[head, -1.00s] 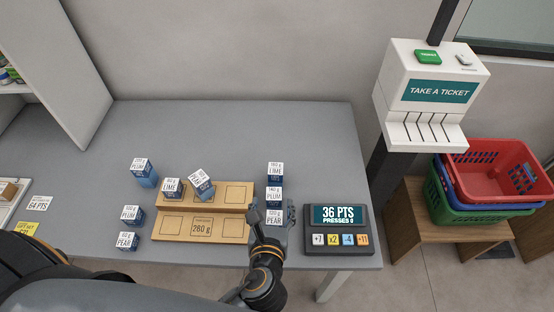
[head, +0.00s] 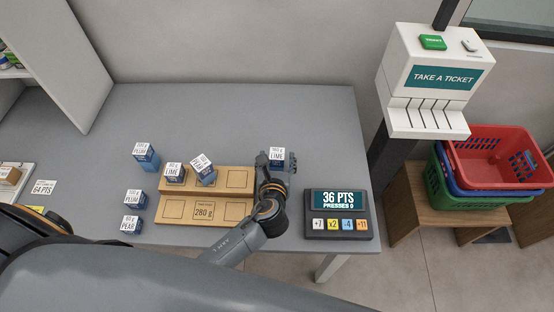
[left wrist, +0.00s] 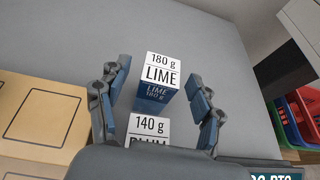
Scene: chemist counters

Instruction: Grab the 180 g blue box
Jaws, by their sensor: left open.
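The 180 g blue box (left wrist: 158,85), labelled LIME, stands on the counter and lies between the open fingers of my left gripper (left wrist: 158,100) in the left wrist view. Its white top (head: 277,153) shows just beyond my left gripper (head: 272,160) in the head view. Clear space shows between the box and both fingers. The 140 g PLUM box (left wrist: 148,130) is nearer the palm, partly hidden. My right gripper is not in view.
A wooden tray (head: 238,208) with a 280 g mark and two blue boxes is left of the gripper. A points panel (head: 337,225) stands to the right. More blue boxes (head: 132,225) stand at left. The counter beyond the LIME box is clear.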

